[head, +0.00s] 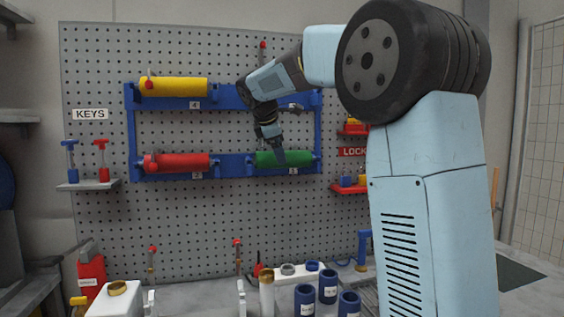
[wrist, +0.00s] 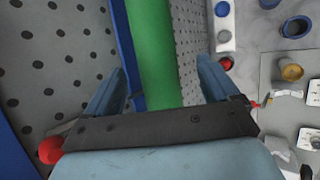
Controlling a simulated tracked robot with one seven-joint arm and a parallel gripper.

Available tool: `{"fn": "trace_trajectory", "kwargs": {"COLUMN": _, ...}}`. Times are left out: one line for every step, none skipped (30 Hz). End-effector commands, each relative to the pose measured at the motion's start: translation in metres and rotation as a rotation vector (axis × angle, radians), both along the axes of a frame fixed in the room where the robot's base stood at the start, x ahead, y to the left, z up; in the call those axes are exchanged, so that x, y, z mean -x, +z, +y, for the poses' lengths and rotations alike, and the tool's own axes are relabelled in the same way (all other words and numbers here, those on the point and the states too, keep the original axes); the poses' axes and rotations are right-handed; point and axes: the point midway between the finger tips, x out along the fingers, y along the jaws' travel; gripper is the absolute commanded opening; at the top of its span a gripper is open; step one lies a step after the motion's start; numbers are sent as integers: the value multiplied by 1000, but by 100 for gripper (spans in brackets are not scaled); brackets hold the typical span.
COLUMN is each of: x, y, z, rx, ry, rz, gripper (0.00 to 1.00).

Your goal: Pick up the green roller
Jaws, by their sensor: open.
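The green roller (head: 297,158) lies level in the lower right of the blue rack (head: 132,135) on the pegboard, with label plates below the rollers. In the head view my gripper (head: 277,153) is at the roller's left part and hides some of it. In the wrist view the green roller (wrist: 155,55) runs between the two spread fingers of my gripper (wrist: 163,88). The fingers are open, with space visible on each side of the roller. I cannot tell how far the fingertips are from its surface in depth.
A red roller (head: 180,162) is left of the green one, and a yellow roller (head: 174,87) is on the upper rack row. Red lock shelves (head: 350,189) stand to the right. Blue cups (head: 327,287) and other small items crowd the bench below.

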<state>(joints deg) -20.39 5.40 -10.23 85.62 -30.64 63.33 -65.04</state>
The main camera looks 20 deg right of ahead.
Motion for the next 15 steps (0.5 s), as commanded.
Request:
{"fn": "trace_trajectory", "kwargs": {"x": -1, "y": -1, "z": -1, "rx": 0, "ry": 0, "rz": 0, "gripper": 88}}
{"fn": "trace_trajectory", "kwargs": {"x": -1, "y": -2, "z": -1, "rx": 0, "ry": 0, "rz": 0, "gripper": 88}}
{"fn": "trace_trajectory", "kwargs": {"x": -2, "y": -3, "z": -2, "rx": 0, "ry": 0, "rz": -1, "gripper": 88}}
{"fn": "trace_trajectory", "kwargs": {"x": -3, "y": -4, "z": -2, "rx": 0, "ry": 0, "rz": -1, "gripper": 88}}
{"fn": "trace_trajectory", "kwargs": {"x": -4, "y": -5, "z": -3, "rx": -1, "ry": -1, "rz": 0, "gripper": 88}}
{"fn": "trace_trajectory", "kwargs": {"x": -6, "y": -7, "z": -4, "rx": -1, "ry": -1, "rz": 0, "gripper": 88}}
{"fn": "trace_trajectory", "kwargs": {"x": -7, "y": -8, "z": -5, "rx": -1, "ry": -1, "rz": 1, "gripper": 88}}
{"fn": "trace_trajectory", "kwargs": {"x": -9, "y": -11, "z": -7, "rx": -1, "ry": -1, "rz": 1, "gripper": 88}}
{"fn": "trace_trajectory", "kwargs": {"x": -12, "y": -14, "z": -9, "rx": -1, "ry": -1, "rz": 1, "gripper": 88}}
{"fn": "trace_trajectory", "kwargs": {"x": -15, "y": -17, "z": -11, "rx": -1, "ry": -1, "rz": 1, "gripper": 88}}
{"fn": "trace_trajectory", "kwargs": {"x": -18, "y": -20, "z": -13, "rx": -1, "ry": -2, "rz": 1, "gripper": 88}}
{"fn": "trace_trajectory", "kwargs": {"x": -21, "y": -24, "z": -15, "rx": -1, "ry": -3, "rz": 1, "gripper": 88}}
{"fn": "trace_trajectory", "kwargs": {"x": -23, "y": -27, "z": -17, "rx": -1, "ry": -2, "rz": 1, "gripper": 88}}
{"fn": "trace_trajectory", "kwargs": {"x": -25, "y": -30, "z": -18, "rx": -1, "ry": -2, "rz": 0, "gripper": 88}}
{"fn": "trace_trajectory", "kwargs": {"x": -28, "y": -33, "z": -20, "rx": -1, "ry": -2, "rz": 0, "gripper": 88}}
